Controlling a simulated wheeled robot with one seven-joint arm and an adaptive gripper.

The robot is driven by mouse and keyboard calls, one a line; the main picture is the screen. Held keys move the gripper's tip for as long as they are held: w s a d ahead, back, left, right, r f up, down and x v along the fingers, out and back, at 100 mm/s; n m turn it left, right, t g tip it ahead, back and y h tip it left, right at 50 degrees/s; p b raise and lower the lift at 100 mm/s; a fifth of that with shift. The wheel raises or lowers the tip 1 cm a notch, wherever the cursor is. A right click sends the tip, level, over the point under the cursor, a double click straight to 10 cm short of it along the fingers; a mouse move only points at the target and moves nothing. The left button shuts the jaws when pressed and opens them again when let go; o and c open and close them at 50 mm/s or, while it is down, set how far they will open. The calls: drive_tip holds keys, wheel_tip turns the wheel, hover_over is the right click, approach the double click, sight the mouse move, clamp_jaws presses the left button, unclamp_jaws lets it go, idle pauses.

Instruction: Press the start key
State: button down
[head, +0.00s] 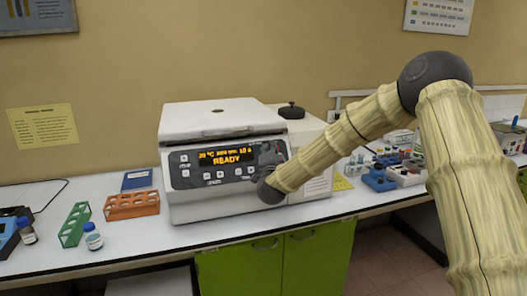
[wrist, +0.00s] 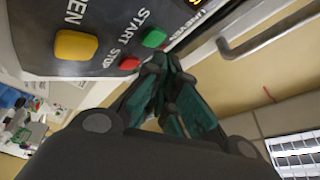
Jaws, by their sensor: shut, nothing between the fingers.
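The start key is a green button (wrist: 153,37) beside the word START on the dark panel in the wrist view. My gripper (wrist: 161,66) is shut and empty, its tips close to the panel just below the green key. I cannot tell whether the tips touch the panel. A red stop key (wrist: 129,63) lies just left of the tips, and a larger yellow key (wrist: 76,45) marked OPEN is further left. In the head view the keys belong to a white benchtop machine (head: 215,122) whose orange display (head: 226,156) reads READY. My arm hides the panel's right end there.
An orange tube rack (head: 132,205), a green rack (head: 75,225) and small bottles (head: 93,237) stand on the white bench left of the machine. Blue and white items (head: 380,178) stand to the right. Green cabinet doors (head: 240,270) are below the bench.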

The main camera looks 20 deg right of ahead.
drive_tip(key=shift+w+f+b, duration=0.4)
drive_tip(key=shift+w+b, duration=0.25)
drive_tip(key=shift+b, duration=0.2)
idle(1.2)
drive_tip(key=shift+s+r, duration=0.4)
drive_tip(key=shift+s, duration=0.25)
idle(0.4)
drive_tip(key=s+r, duration=0.1)
drive_tip(key=s, duration=0.2)
drive_tip(key=s+r, duration=0.1)
drive_tip(key=shift+s+r, duration=0.15)
drive_tip(key=shift+r, duration=0.2)
idle(0.6)
